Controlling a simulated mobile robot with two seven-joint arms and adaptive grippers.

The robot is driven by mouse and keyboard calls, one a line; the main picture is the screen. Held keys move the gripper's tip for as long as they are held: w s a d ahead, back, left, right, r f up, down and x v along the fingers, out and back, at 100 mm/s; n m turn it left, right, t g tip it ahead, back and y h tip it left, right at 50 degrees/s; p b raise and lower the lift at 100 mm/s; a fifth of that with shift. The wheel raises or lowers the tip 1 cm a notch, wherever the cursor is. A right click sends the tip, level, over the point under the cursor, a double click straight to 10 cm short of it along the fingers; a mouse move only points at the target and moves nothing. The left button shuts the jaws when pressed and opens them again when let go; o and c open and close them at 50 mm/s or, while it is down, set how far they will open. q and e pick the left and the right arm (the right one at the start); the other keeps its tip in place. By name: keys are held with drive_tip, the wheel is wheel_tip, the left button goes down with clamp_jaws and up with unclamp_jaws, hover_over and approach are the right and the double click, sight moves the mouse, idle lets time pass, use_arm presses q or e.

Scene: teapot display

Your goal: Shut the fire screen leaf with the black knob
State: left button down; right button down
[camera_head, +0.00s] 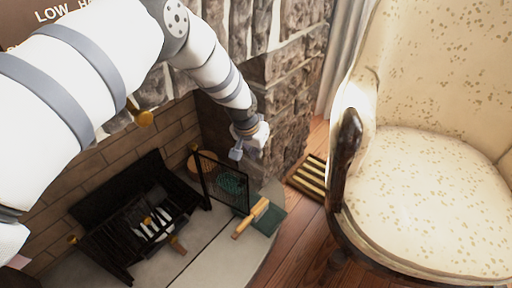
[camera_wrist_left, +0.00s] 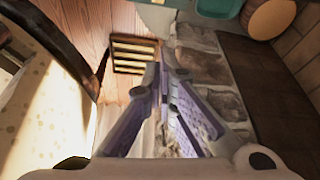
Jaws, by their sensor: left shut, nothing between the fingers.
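The fire screen leaf (camera_head: 224,184) is a dark-framed mesh panel standing upright on the hearth in the head view, at the right of the fireplace opening. It stands swung out at an angle to the opening. I cannot make out the black knob. My left gripper (camera_head: 237,153) is just above and beside the leaf's upper right part; I cannot tell whether it touches. In the left wrist view its fingers (camera_wrist_left: 165,62) are shut and empty, and the leaf cannot be made out there. My right gripper does not show.
A dark fire grate (camera_head: 125,228) sits in the fireplace. A brush with a wooden handle (camera_head: 252,217) and a green pan lie before the leaf. A slatted floor vent (camera_head: 308,177) and a cream armchair (camera_head: 420,200) are at the right. A stone wall (camera_head: 285,95) stands behind the gripper.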

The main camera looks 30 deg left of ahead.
use_arm(q)
drive_tip(key=s+f, duration=0.1)
drive_tip(key=s+f+p, duration=0.1)
drive_tip(key=s, duration=0.1)
drive_tip(key=shift+s+f, duration=0.1)
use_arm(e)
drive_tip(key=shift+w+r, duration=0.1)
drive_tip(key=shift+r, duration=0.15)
